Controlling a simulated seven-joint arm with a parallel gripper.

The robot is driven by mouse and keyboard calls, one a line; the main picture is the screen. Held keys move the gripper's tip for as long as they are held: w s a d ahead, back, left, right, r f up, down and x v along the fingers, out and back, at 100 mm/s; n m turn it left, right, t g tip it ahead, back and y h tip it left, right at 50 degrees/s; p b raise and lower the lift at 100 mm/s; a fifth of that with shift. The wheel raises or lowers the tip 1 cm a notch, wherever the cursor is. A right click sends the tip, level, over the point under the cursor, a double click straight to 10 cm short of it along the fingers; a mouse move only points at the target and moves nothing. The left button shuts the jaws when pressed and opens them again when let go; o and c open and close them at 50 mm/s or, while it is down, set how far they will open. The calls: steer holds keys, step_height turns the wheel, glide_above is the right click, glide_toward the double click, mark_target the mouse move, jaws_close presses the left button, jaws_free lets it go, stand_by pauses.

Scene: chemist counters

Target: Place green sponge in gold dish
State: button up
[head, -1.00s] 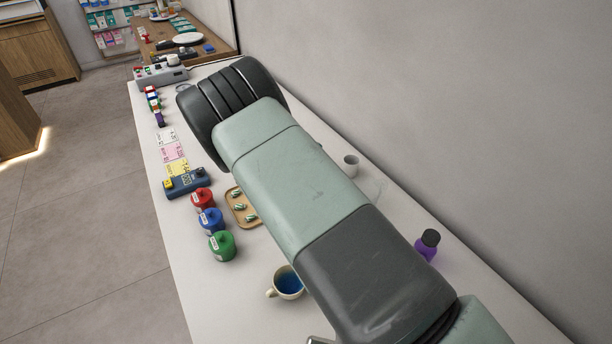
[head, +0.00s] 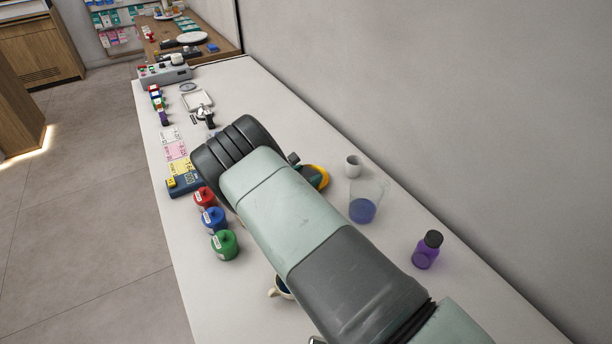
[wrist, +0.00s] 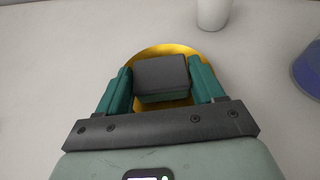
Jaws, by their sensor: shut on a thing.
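The green sponge (wrist: 162,97) is between the two teal fingers of my gripper (wrist: 160,68) in the wrist view. Its upper face is dark grey and its side is green. My gripper is shut on it. The gold dish (wrist: 158,49) lies beneath the sponge, its rim showing beyond and around it. I cannot tell whether the sponge touches the dish. In the head view the dish (head: 323,178) shows only partly, behind my arm, and the sponge is not clearly seen there.
A white cup (head: 353,167) and a clear beaker of blue liquid (head: 362,208) stand right of the dish. A purple bottle (head: 427,250) stands nearer. Red (head: 205,197), blue (head: 213,219) and green (head: 224,244) jars line the left. A wall bounds the right side.

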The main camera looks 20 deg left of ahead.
steer(key=shift+f, duration=0.25)
steer(key=o, duration=0.8)
